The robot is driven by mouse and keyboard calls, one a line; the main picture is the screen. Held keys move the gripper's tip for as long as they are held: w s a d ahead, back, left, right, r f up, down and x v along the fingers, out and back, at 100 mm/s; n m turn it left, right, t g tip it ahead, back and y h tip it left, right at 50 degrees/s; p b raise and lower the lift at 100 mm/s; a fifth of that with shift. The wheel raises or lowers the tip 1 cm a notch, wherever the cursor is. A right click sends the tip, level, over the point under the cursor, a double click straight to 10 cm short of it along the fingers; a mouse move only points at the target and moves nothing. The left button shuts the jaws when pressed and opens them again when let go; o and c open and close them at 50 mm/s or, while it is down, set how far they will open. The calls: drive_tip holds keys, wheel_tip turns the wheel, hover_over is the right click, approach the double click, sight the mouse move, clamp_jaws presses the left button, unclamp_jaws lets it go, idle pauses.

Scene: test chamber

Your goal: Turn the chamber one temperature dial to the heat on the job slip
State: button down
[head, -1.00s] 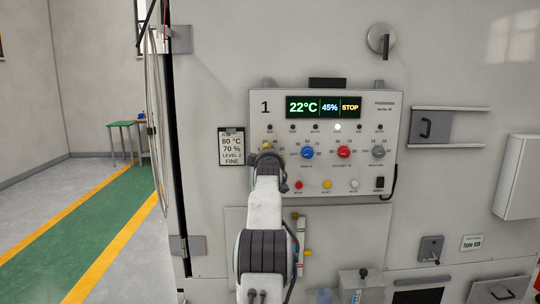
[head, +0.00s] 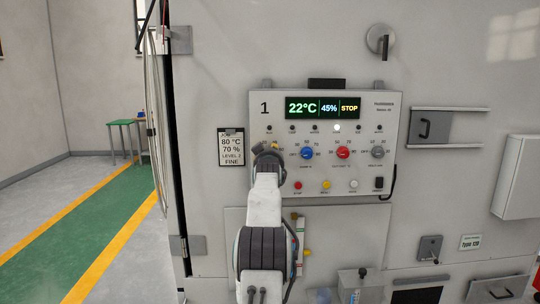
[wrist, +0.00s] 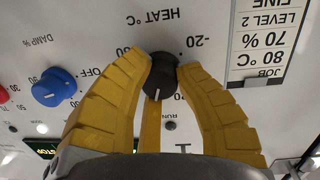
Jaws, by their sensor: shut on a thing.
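The chamber one temperature dial is a black knob (wrist: 160,72) under the "HEAT °C" print in the upside-down wrist view. My gripper (wrist: 163,66) is shut on it, a yellow finger on each side. The knob's white pointer line points down in that picture, toward the display side. A "-20" mark shows beside it; much of its scale is hidden by the fingers. In the head view my gripper (head: 269,152) covers the dial at the panel's left. The job slip (head: 232,149) left of the panel reads 80 °C, 70 %, LEVEL 2, FINE. The display (head: 322,108) reads 22°C, 45%, STOP.
On the panel (head: 390,110), a blue dial (head: 307,153), a red dial (head: 343,153) and a grey dial (head: 377,152) stand right of my gripper. Red, yellow and white buttons sit below. A green table (head: 125,124) stands far left beyond open floor.

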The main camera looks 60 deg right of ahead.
drive_tip(key=shift+a+r, duration=0.1)
drive_tip(key=shift+r, duration=0.3)
drive_tip(key=c, duration=1.3)
unclamp_jaws()
drive_tip(key=shift+w, duration=0.15)
drive_tip(key=o, duration=0.4)
drive_tip(key=shift+f, duration=0.35)
drive_tip(key=shift+v, duration=5.85)
